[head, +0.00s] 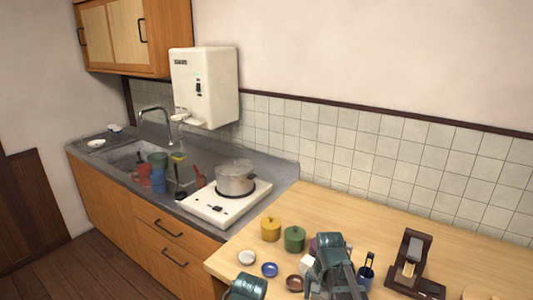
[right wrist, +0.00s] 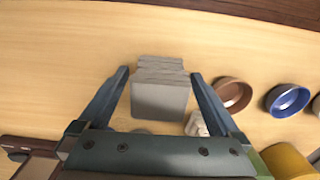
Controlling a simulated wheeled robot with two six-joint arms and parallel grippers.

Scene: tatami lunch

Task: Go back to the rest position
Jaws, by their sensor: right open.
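My right gripper (head: 338,284) is over the wooden table at the bottom of the head view, among the small dishes. In the right wrist view the right gripper (right wrist: 159,75) is open. A stack of grey square pieces (right wrist: 160,98) shows between its two fingers, with narrow gaps at the sides. I cannot tell how far below the fingertips the stack is. A teal link of mine shows at the bottom edge of the head view, but my left gripper's fingers are out of view.
Near the right gripper are a brown bowl (head: 294,283), a blue bowl (head: 269,269), a white bowl (head: 247,257), a green pot (head: 294,238), a yellow pot (head: 271,228), a blue cup (head: 366,274) and a dark wooden stand (head: 412,262). The table's back right is clear.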

